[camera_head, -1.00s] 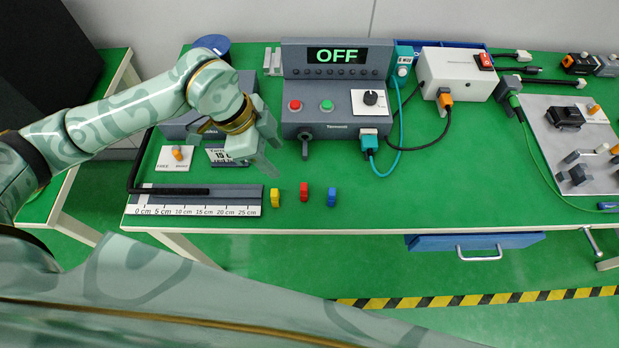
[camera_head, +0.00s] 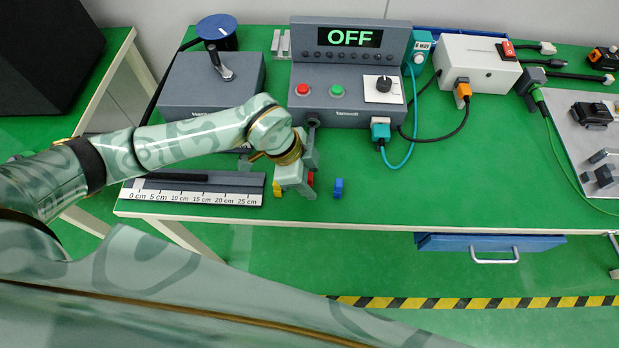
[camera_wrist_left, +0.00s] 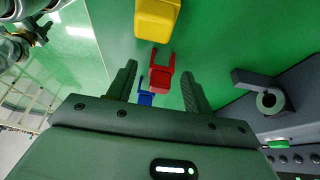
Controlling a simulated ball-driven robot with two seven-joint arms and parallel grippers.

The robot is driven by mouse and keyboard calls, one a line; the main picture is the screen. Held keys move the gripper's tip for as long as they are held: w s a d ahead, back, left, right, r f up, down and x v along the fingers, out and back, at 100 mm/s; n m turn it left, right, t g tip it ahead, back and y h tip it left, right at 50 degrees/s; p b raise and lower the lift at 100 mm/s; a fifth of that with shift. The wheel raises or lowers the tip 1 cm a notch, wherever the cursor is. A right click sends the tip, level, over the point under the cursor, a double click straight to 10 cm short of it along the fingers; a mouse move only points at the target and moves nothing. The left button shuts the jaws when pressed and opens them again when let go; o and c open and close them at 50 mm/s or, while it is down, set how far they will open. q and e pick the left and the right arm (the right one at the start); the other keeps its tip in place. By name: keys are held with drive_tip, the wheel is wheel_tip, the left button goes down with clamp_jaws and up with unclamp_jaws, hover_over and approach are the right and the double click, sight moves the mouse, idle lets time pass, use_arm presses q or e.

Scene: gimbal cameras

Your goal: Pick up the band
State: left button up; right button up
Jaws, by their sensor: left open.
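My left gripper (camera_head: 296,188) is open over the front of the green bench, above the small coloured pieces. In the left wrist view its two fingers (camera_wrist_left: 157,88) point at a red forked piece (camera_wrist_left: 160,76), which lies between the fingertips in the picture; contact cannot be told. A yellow piece (camera_wrist_left: 156,18) lies to one side and a blue piece (camera_wrist_left: 145,98) to the other. In the head view the gripper partly covers the red piece (camera_head: 310,180) and yellow piece (camera_head: 277,188); the blue piece (camera_head: 338,187) is clear. No piece is plainly recognisable as a band. My right gripper is not seen.
A centimetre ruler block (camera_head: 195,198) with a dark strip (camera_head: 175,177) lies left of the gripper. Behind stands a grey control box reading OFF (camera_head: 345,100), with a dark lever box (camera_head: 210,85) beside it. The bench front right of the blue piece is clear.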

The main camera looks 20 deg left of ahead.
use_arm(q)
drive_tip(key=shift+r, duration=0.15)
drive_tip(key=c, duration=0.9)
drive_tip(key=shift+c, duration=0.5)
drive_tip(key=r, duration=0.1)
drive_tip(key=r+p, duration=0.1)
drive_tip(key=r, duration=0.1)
drive_tip(key=r+p, duration=0.1)
drive_tip(key=shift+s+r, duration=0.15)
drive_tip(key=shift+s, duration=0.2)
drive_tip(key=s+r+p, duration=0.4)
drive_tip(key=s+r, duration=0.4)
drive_tip(key=s, duration=0.5)
drive_tip(key=shift+s+r, duration=0.2)
drive_tip(key=shift+r, duration=0.15)
